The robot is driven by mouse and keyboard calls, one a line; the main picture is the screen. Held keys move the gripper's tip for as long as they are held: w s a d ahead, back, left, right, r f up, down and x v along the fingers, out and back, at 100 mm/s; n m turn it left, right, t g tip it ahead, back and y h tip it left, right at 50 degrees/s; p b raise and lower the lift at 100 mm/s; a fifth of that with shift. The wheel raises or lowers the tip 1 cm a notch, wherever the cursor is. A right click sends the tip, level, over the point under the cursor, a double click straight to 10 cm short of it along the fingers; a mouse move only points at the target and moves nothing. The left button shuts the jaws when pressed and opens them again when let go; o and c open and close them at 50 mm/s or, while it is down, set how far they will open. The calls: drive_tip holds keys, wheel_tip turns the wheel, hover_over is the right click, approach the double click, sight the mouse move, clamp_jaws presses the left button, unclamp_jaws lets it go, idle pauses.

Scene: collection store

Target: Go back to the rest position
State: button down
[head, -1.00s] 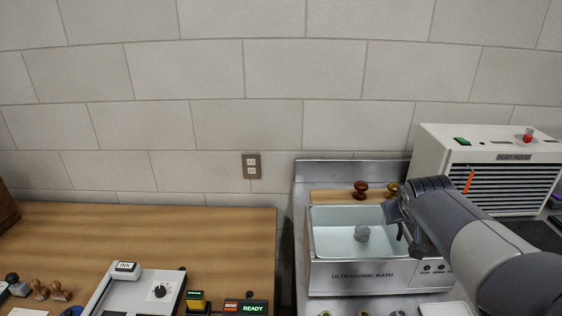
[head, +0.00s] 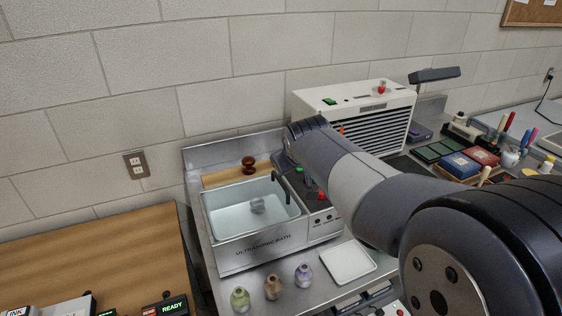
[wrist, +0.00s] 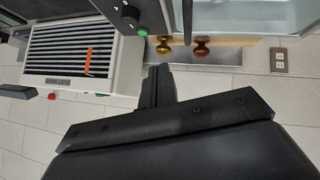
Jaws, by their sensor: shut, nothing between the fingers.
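My gripper (head: 281,180) is at the back right corner of the ultrasonic bath (head: 262,247), partly hidden by my own wrist in the head view. It looks empty, and its fingers are shut. In the wrist view my gripper (wrist: 158,85) shows as a dark shape pointing up the picture, with nothing held. My arm reaches from the right foreground across the bench toward the bath.
A white dust hood (head: 310,103) stands behind my arm. A dark red-brown knob (head: 248,166) sits on a wooden board behind the bath. Several small vases, including a green one (head: 240,299), and a white tray (head: 348,261) are in front. Colored boxes (head: 459,166) lie right.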

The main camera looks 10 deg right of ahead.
drive_tip(key=s+d+r, duration=0.2)
drive_tip(key=s+r, duration=0.3)
drive_tip(key=shift+s+r+b, duration=0.3)
drive_tip(key=shift+r+b, duration=0.05)
drive_tip(key=w+a+f, duration=0.1)
drive_tip(key=w+f, duration=0.1)
drive_tip(key=f, duration=0.1)
drive_tip(key=w+a+f, duration=0.1)
drive_tip(key=w+f, duration=0.1)
drive_tip(key=f, duration=0.1)
drive_tip(key=w+a+f+b, duration=0.1)
drive_tip(key=w+f, duration=0.1)
drive_tip(key=f, duration=0.2)
drive_tip(key=shift+w, duration=0.25)
drive_tip(key=shift+s+a+f+b, duration=0.1)
drive_tip(key=shift+a+f+b, duration=0.1)
drive_tip(key=shift+f+b, duration=0.3)
